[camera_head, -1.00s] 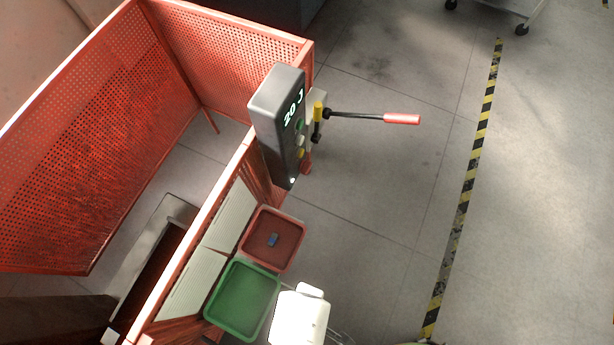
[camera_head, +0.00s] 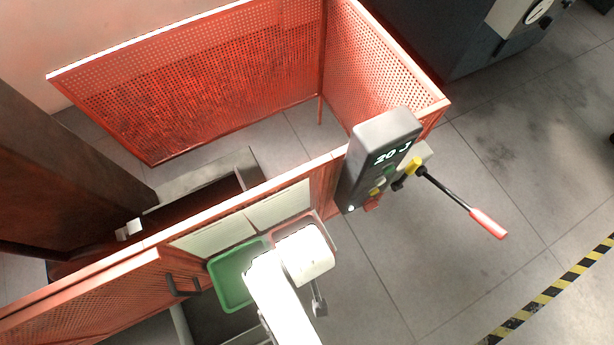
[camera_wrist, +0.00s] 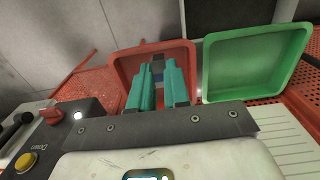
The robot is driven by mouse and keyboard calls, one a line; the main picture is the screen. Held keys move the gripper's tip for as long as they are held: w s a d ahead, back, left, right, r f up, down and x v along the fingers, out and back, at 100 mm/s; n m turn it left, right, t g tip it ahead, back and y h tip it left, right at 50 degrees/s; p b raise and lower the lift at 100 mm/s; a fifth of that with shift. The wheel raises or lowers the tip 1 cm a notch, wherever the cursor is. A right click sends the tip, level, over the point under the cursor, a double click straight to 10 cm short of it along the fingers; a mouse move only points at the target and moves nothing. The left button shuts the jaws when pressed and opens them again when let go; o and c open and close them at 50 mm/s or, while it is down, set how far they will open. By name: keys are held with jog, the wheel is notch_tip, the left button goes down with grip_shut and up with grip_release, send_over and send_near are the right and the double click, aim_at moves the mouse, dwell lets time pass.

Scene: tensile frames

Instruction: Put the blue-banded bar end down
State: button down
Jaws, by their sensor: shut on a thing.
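My gripper (camera_wrist: 159,72), with teal fingers, is shut in the wrist view, its fingertips over the red tray (camera_wrist: 122,65). The green tray (camera_wrist: 250,60) stands to the right of the red one in this view and looks empty. In the head view the green tray (camera_head: 228,282) is partly visible, and my white arm covers most of the red tray (camera_head: 325,236).
Red perforated guard panels (camera_head: 220,85) enclose the machine. The floor (camera_head: 440,290) on the right is clear, with a striped line.

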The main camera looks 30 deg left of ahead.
jog(key=w+f, duration=0.1)
jog(key=w+a+f, duration=0.1)
jog(key=f, duration=0.1)
jog(key=shift+w+a+f+b, duration=0.2)
jog(key=shift+w+f+b, duration=0.05)
jog(key=shift+b, duration=0.1)
jog(key=shift+w+a+f+b, duration=0.15)
jog(key=shift+f+b, duration=0.25)
jog(key=shift+f, duration=1.3)
jog(key=shift+f, duration=0.15)
jog(key=c, duration=1.1)
grip_release()
notch_tip(320, 180, up, 12)
jog(key=p, duration=0.2)
jog(key=shift+p, duration=0.3)
